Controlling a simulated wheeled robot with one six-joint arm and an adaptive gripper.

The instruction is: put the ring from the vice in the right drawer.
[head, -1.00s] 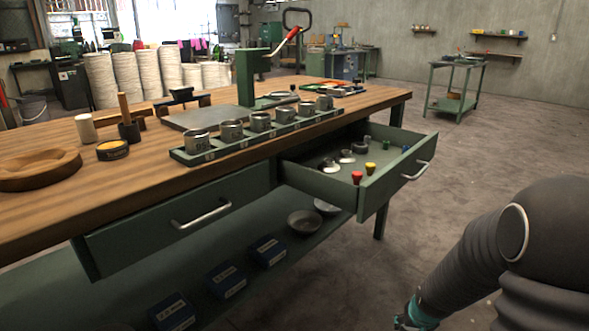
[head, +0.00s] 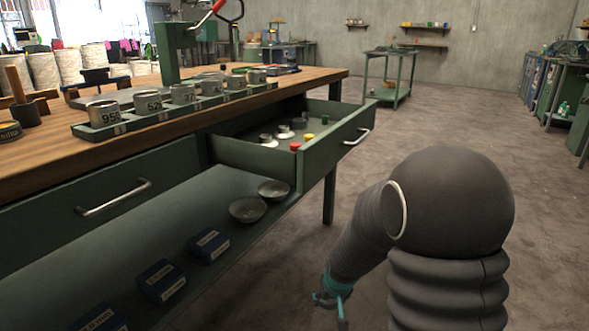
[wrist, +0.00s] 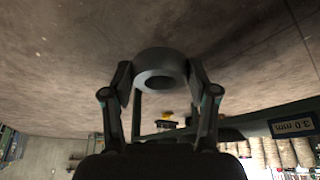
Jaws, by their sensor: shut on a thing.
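My gripper (wrist: 162,85) is shut on a grey metal ring (wrist: 160,62), which sits between its two fingers in the wrist view. In the head view my gripper (head: 330,298) is low at the bottom, in front of the bench, and the ring cannot be made out there. The right drawer (head: 335,140) is pulled open. It holds small metal discs (head: 268,140) and red, yellow and green pieces (head: 296,146). My gripper is apart from the drawer, lower and nearer to me. The vice cannot be made out for certain.
The wooden bench (head: 310,83) carries a green tray of numbered tins (head: 148,102) and a green lever press (head: 167,52). The left drawer (head: 60,205) looks shut. The lower shelf (head: 232,185) holds bowls (head: 248,209) and blue boxes (head: 161,281). Open floor lies to the right.

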